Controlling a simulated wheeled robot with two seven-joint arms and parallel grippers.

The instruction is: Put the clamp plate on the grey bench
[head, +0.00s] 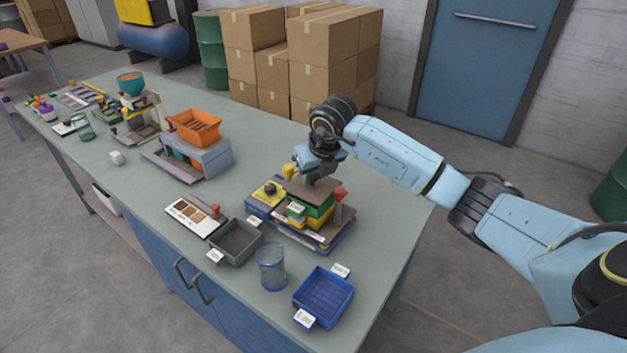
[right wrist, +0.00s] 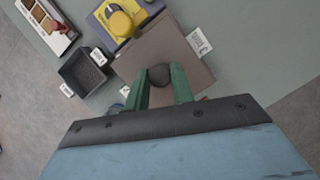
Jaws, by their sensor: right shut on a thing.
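The clamp plate (head: 306,188) is a flat brown plate with a dark round knob, held level at the fixture on the grey bench (head: 385,222). It sits directly above a green and yellow block (head: 297,213); I cannot tell whether they touch. My right gripper (head: 314,176) comes down from above, shut on the plate's knob. In the right wrist view the green fingers (right wrist: 165,88) stand on both sides of the knob, and the plate (right wrist: 192,60) spreads out beyond them. My left gripper is not in view.
A blue tray (head: 324,292), a clear cup (head: 271,268) and a dark grey tray (head: 236,243) stand in front of the fixture (head: 318,241). A red-topped piece (head: 339,197) is close right of the plate. Bench surface right of the fixture is clear.

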